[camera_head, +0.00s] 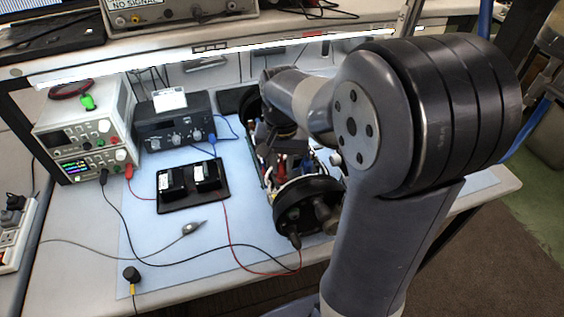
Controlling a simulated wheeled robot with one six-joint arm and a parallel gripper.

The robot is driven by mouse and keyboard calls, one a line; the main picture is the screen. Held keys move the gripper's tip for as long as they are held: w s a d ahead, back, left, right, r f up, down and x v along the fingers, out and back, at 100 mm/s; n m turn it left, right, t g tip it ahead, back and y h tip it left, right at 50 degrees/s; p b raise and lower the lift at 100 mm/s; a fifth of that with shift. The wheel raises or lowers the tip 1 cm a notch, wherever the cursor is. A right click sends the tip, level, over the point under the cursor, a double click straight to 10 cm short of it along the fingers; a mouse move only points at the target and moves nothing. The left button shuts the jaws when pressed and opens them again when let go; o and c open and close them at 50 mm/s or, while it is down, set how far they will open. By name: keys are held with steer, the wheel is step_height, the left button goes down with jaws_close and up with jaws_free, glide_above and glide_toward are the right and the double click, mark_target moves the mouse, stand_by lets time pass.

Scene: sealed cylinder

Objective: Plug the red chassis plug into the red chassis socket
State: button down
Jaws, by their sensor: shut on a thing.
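My gripper (277,142) points down over the open chassis between the two dark end parts of the cylinder. It is small and dark here, and its fingertips are hard to make out. A small red piece (281,165) shows right below the fingers; it looks like the red chassis plug, and the gripper appears shut on it. The red chassis socket cannot be told apart among the crowded chassis parts. The open chassis (268,178) shows wires and boards, partly covered by my arm. The round black end cap (305,205) faces the front.
A black tray (165,208) with two black blocks lies left of the cylinder. A bench supply (85,130) and a black instrument (175,122) stand behind. Red and black leads cross the blue mat (150,255) to a connector (295,240) at the end cap.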

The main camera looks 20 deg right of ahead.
steer(key=shift+f+b, duration=0.45)
steer(key=shift+f, duration=0.2)
steer(key=c, duration=1.2)
jaws_free()
steer(key=shift+r, duration=0.1)
steer(key=shift+r, duration=0.1)
step_height(320, 180, up, 11)
steer(key=shift+f+b, duration=0.2)
steer(key=shift+b, duration=0.1)
step_height(320, 180, down, 11)
steer(key=shift+r+p, duration=0.1)
steer(key=shift+p, duration=0.3)
steer(key=shift+r, duration=0.15)
